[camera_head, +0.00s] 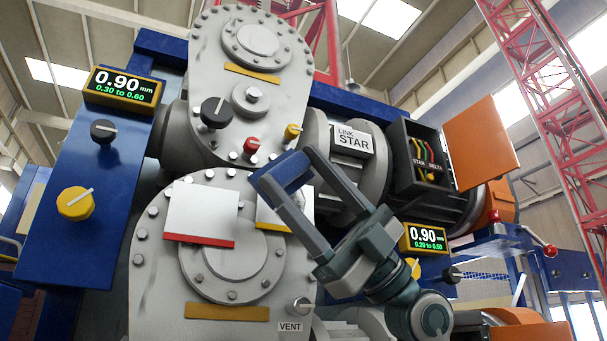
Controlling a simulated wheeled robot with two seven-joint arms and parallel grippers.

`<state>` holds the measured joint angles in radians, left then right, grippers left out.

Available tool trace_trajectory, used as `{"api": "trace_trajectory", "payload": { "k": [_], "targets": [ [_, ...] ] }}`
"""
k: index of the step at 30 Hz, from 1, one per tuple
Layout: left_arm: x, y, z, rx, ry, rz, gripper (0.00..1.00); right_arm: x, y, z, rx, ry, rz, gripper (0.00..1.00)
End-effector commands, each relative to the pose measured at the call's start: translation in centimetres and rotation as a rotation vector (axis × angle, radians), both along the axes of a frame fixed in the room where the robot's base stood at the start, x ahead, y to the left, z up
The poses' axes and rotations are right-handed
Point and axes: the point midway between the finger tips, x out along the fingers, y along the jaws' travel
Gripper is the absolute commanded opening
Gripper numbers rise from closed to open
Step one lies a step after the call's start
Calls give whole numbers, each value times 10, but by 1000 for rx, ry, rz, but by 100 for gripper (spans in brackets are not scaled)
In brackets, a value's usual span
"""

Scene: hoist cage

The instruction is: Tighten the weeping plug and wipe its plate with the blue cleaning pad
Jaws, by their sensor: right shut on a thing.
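My right gripper (283,172) reaches in from the lower right and is shut on the blue cleaning pad (285,174), held between its fingertips in front of the grey gearbox housing. A red plug (251,146) and a yellow plug (292,131) sit on the housing just above the pad. A white plate with a red lower edge (200,214) is left of the pad. A white plate with a yellow lower edge (268,216) is partly hidden behind my gripper finger. I cannot make out which plug weeps. My left gripper is not in view.
A black knob (216,112) sticks out of the upper housing. A blue panel (85,190) at left carries a 0.90 mm display (124,86) and a yellow knob (75,203). A STAR/DELTA box (420,160) with an open orange door (481,143) is at right.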

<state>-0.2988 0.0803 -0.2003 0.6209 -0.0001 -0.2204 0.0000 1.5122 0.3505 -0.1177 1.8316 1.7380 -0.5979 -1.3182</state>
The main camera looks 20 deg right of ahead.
Motion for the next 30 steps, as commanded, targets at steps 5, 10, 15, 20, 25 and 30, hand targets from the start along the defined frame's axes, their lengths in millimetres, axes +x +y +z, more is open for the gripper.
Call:
{"api": "trace_trajectory", "payload": {
  "k": [5,10,15,20,25,30],
  "targets": [
    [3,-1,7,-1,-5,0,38,13,0,1,1,3,1,36],
    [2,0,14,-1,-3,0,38,28,1,2,2,3,3,36],
    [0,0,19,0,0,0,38,42,1,2,1,4,1,36],
    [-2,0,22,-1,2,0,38,50,1,1,2,1,1,36],
    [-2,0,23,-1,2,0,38,53,2,0,2,0,0,36],
    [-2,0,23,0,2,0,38,53,2,0,2,0,0,36]
  ]
}}
